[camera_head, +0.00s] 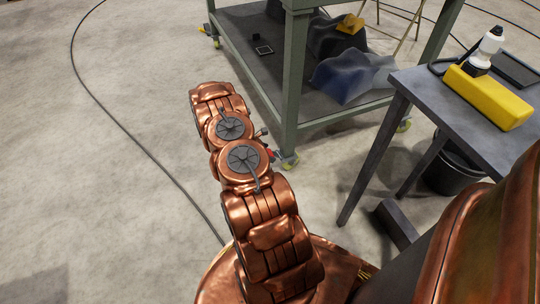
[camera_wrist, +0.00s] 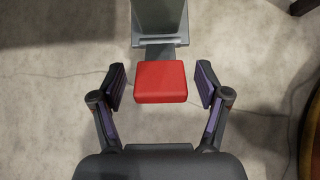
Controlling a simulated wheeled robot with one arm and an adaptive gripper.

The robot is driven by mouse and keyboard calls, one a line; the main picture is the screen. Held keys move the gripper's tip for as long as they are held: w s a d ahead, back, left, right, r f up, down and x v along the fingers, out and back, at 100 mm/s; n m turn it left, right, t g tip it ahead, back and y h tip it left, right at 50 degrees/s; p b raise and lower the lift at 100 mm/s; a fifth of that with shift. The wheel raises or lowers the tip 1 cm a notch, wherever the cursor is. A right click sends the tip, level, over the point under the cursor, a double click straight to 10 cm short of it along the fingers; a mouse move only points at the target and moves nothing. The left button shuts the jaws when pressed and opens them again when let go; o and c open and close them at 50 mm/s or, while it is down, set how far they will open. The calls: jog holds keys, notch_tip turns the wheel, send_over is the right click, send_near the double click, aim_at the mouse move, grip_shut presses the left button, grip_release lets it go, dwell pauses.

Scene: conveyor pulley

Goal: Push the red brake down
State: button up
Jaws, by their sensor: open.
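The red brake (camera_wrist: 160,82) is a flat red block at the end of a grey metal bracket (camera_wrist: 160,25) in the wrist view. My gripper (camera_wrist: 161,85) is open, with one finger to the left of the brake and one to the right. A gap shows between each finger and the brake, and the height between them is hard to tell. In the head view a small red piece, likely the brake (camera_head: 271,153), peeks out beside my arm near a caster of the green-framed cart (camera_head: 290,90). My gripper is hidden there behind my arm.
A grey table (camera_head: 420,90) on the right holds a yellow block (camera_head: 488,97) and a white bottle (camera_head: 489,42). A black bin (camera_head: 450,170) stands under it. A thin cable (camera_head: 110,110) crosses the floor.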

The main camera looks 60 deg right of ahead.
jog(key=shift+x, duration=0.85)
grip_shut()
